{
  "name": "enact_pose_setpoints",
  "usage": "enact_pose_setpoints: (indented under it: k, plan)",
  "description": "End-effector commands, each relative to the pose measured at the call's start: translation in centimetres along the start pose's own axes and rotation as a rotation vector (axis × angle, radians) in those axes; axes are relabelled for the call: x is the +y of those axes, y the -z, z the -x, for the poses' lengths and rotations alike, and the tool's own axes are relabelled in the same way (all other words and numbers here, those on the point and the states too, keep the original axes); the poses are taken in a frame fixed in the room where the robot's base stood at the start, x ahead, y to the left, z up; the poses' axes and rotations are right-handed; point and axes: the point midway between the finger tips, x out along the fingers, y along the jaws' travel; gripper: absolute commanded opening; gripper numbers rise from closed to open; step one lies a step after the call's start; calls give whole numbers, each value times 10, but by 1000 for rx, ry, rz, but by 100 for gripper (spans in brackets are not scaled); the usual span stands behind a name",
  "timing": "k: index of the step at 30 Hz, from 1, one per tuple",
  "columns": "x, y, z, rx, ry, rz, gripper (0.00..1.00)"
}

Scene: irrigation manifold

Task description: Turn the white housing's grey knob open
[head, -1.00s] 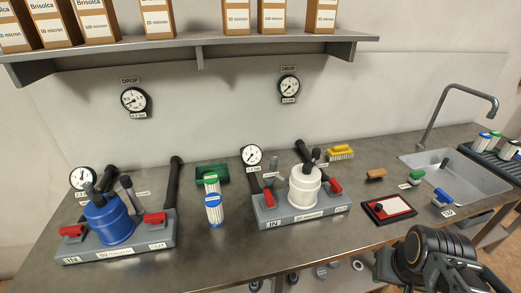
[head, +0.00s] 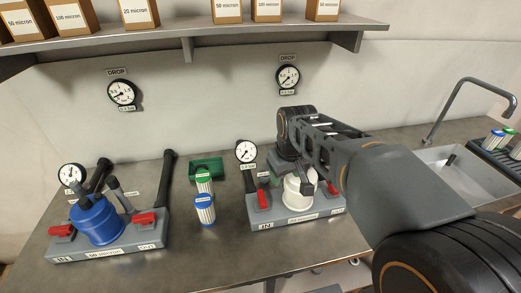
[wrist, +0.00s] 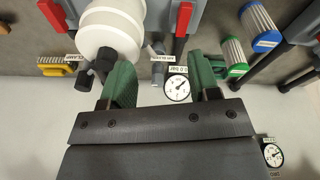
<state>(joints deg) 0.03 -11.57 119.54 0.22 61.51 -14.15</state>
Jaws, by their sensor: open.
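The white housing (head: 298,193) stands on the right grey manifold, partly covered by my arm in the head view. In the wrist view the white housing (wrist: 112,25) is at upper left, beyond the fingertips. A small grey knob (wrist: 157,48) sticks out beside it, next to a label; it lies between the two fingers' lines, ahead of the tips. A black knob (wrist: 83,81) is near the left finger. My gripper (wrist: 159,75) is open and empty, its green fingers apart, above the manifold. In the head view the fingertips (head: 283,168) are small and partly hidden.
Red levers (head: 263,199) stand on the manifold beside the housing. A round gauge (head: 246,151) rises at its left. Blue- and green-capped cartridges (head: 204,209) stand further left, beside the blue housing's manifold (head: 97,220). The shelf (head: 190,47) is above.

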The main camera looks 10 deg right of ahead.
Motion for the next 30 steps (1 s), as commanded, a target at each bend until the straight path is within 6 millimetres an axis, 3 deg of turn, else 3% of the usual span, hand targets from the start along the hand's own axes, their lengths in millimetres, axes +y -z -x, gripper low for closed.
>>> enact_pose_setpoints:
  k: [1,6,12,18,22,30]
  plan:
    - [5,25,13,-22,6,51,56]
    - [17,90,28,-83,31,235,56]
    - [29,143,29,-134,61,394,56]
    - [37,168,24,-160,80,478,56]
    - [38,172,16,-167,86,498,56]
    - [37,164,-29,-169,88,500,56]
